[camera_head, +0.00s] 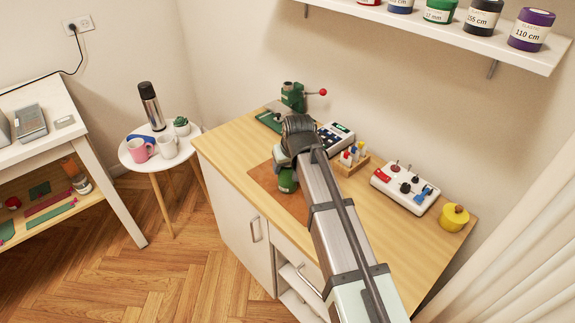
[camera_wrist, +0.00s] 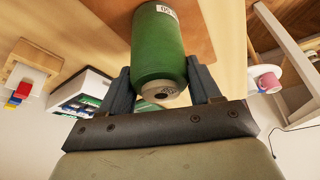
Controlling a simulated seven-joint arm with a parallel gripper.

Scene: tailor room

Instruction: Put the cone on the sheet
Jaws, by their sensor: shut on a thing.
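A green cone of thread (camera_wrist: 158,48) with a white label sits between the fingers of my gripper (camera_wrist: 165,88) in the wrist view. My gripper is shut on it. In the head view the cone (camera_head: 287,182) shows just below my gripper (camera_head: 288,165), over the brown sheet (camera_head: 264,180) on the wooden counter. The sheet also shows behind the cone in the wrist view (camera_wrist: 199,30). My arm hides part of the sheet in the head view. I cannot tell whether the cone touches the sheet.
A green press (camera_head: 292,97) stands at the counter's back. The counter's front left is clear.

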